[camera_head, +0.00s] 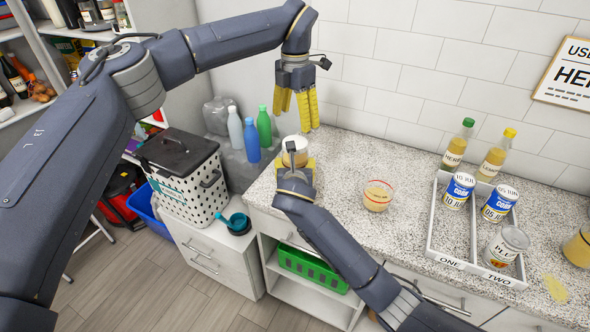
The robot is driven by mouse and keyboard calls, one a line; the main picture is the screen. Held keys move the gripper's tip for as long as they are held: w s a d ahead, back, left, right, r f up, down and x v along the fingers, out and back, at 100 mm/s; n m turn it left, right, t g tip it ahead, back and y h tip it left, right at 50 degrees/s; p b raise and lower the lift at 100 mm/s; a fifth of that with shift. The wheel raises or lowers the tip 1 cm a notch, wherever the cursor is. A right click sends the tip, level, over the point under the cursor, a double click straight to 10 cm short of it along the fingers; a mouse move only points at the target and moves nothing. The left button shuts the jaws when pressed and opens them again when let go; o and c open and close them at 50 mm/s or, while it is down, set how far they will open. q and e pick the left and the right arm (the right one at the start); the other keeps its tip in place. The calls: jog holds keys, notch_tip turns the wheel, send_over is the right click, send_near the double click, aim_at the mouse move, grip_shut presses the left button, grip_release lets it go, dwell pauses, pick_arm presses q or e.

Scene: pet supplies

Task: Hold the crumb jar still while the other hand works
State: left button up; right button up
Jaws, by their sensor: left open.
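A small pale jar with tan contents (297,145), which looks like the crumb jar, stands near the counter's left back edge. My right gripper (296,166) is at its near side, with yellow finger parts beside the jar; the wrist hides much of it, and I cannot tell whether the fingers close on the jar. My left gripper (296,103) points down above and just behind the jar, its yellow fingers apart and empty.
A glass bowl with beige contents and a red rim (378,196) stands right of the jar. Green and blue bottles (264,126) stand at left. The counter between bowl and tray is clear.

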grip_shut()
pick_arm(q)
jog(key=m, duration=1.6)
jog(key=shift+m, duration=0.4)
jog(key=m, duration=0.5)
jog(key=shift+f+m, duration=0.3)
jog(key=shift+f, duration=3.7)
